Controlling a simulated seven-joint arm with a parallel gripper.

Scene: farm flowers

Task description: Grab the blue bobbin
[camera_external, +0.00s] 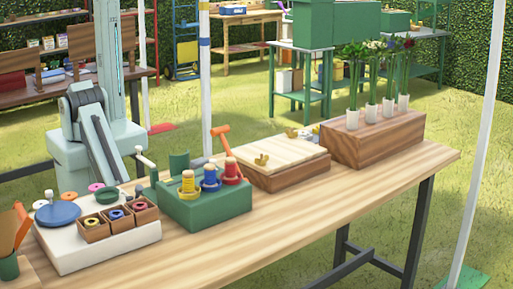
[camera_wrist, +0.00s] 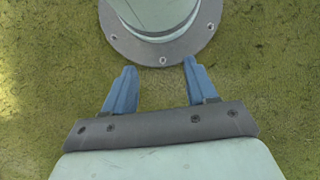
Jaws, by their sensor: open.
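A blue thread spool (camera_external: 210,179) stands upright on the green block (camera_external: 205,208), between a yellow spool (camera_external: 188,184) and a red one (camera_external: 231,172). A small blue ring-shaped bobbin (camera_external: 116,214) lies in the middle wooden compartment on the white block (camera_external: 75,254), between a yellow and a red one. My gripper (camera_wrist: 158,84) shows in the wrist view with its two blue fingers apart and nothing between them. It points down over grass beside my base, away from both blue items. I cannot make it out in the external view.
A blue disc (camera_external: 57,214) and several coloured rings lie on the white block. An orange-handled tool (camera_external: 220,141) rises behind the spools. A wooden box with a pale lid (camera_external: 280,157) and a wooden flower stand (camera_external: 373,144) are further right. The table's front strip (camera_external: 290,216) is clear.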

